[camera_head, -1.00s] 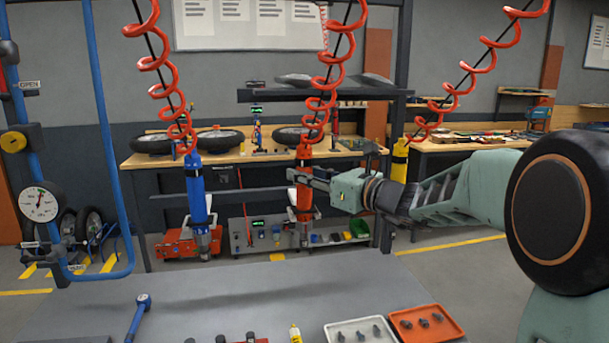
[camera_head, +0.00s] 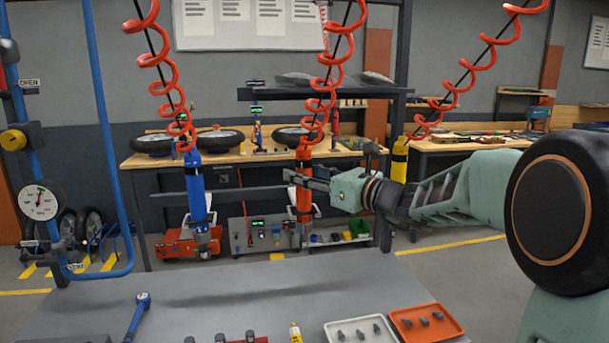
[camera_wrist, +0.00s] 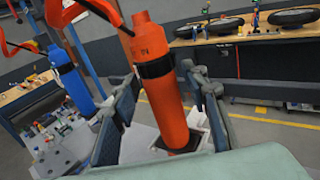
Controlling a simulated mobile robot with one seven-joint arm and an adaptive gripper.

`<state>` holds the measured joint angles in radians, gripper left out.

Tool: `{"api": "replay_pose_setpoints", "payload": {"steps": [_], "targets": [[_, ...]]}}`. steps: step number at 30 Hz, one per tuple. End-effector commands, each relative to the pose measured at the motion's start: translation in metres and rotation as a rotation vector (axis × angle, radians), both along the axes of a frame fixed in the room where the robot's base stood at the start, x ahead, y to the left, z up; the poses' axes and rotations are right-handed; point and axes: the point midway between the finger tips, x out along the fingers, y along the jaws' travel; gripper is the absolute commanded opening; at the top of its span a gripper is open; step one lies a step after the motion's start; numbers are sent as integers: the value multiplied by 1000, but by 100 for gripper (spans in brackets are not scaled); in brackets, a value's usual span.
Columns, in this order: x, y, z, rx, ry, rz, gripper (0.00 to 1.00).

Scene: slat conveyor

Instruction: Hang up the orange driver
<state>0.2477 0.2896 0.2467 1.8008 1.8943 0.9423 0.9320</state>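The orange driver (camera_head: 304,202) hangs upright below a red coiled hose, the middle one of three in the head view. In the wrist view the orange driver (camera_wrist: 163,95) stands between the two fingers, with a dark band around its upper body. My gripper (camera_head: 300,178) reaches in from the right at the driver's body. In the wrist view my gripper (camera_wrist: 165,115) is open, one finger on each side of the driver, with narrow gaps showing between the pads and its body.
A blue driver (camera_head: 197,200) hangs to the left and a yellow one (camera_head: 399,160) to the right. The grey table (camera_head: 250,289) in front carries a white tray (camera_head: 345,328), an orange tray (camera_head: 449,325) and small tools. A workbench with wheels stands behind.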

Motion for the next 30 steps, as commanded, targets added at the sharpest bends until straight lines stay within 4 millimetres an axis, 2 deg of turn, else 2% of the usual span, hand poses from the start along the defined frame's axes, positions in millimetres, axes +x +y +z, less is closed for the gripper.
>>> {"api": "replay_pose_setpoints", "payload": {"steps": [11, 14, 24, 30], "targets": [[-3, -5, -3, -3, 5, -2, 45], [-11, -15, -2, -4, 3, -4, 45], [-57, -69, 0, -2, 2, -4, 45], [-74, -87, 0, -2, 2, -1, 45]]}}
